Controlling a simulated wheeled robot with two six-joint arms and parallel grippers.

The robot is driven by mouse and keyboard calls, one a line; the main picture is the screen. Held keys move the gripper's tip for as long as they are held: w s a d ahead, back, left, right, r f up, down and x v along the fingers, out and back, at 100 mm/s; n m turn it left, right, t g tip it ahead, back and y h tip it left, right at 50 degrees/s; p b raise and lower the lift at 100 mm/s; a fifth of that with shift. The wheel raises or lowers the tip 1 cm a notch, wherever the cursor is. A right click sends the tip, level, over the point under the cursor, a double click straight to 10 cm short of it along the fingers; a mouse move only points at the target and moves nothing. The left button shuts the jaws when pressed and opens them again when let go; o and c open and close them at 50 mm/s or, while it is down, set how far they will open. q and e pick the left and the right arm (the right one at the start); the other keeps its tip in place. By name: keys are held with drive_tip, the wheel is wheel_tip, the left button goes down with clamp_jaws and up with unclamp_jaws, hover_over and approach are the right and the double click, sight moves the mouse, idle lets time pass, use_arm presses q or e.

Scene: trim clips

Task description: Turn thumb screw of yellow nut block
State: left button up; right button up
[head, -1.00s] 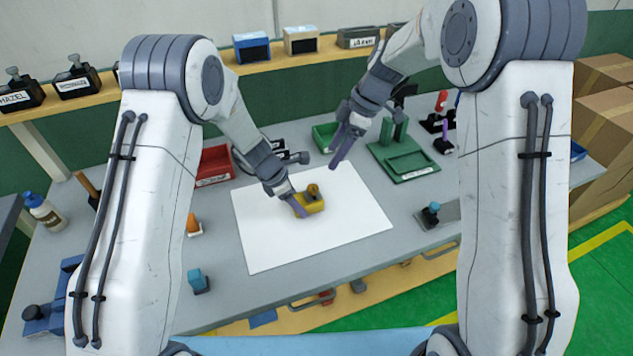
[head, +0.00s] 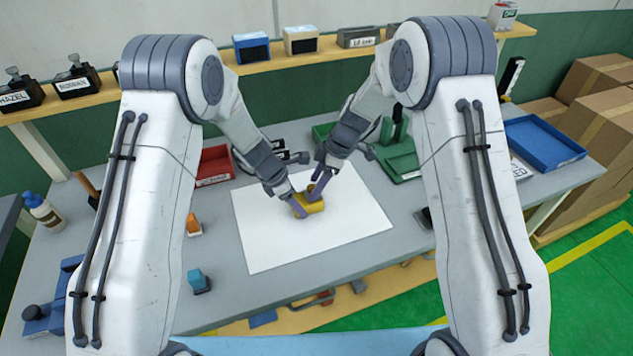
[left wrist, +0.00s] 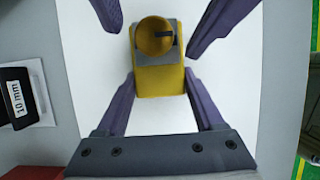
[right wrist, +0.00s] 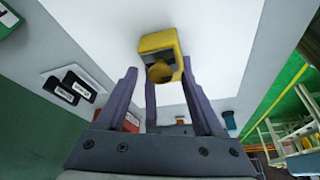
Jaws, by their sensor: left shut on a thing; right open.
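The yellow nut block (head: 313,207) lies on the white sheet, and my left gripper (head: 299,209) is shut on its sides. In the left wrist view the block (left wrist: 160,82) sits between the left fingertips. Its round yellow thumb screw (left wrist: 153,38) faces that camera and has a dark mark on its right side. My right gripper (head: 316,190) is open at the block's far side. Its fingers stand apart on either side of the thumb screw in the left wrist view. The right wrist view also shows the block (right wrist: 155,42), with the screw (right wrist: 160,72) partly shaded.
The white sheet (head: 262,250) is otherwise clear. A red bin (head: 214,165) and a green tray (head: 404,168) stand behind it. An orange piece (head: 193,226) and a blue piece (head: 197,281) stand to its left. A blue tray (head: 545,143) is at the right.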

clamp_jaws()
drive_tip(key=m+t, duration=0.1)
drive_tip(key=m, duration=0.3)
drive_tip(key=shift+s+m+t+h, duration=0.15)
drive_tip(key=shift+m+t+h, duration=0.15)
drive_tip(key=shift+t, duration=0.1)
unclamp_jaws()
drive_tip(key=v, duration=1.2)
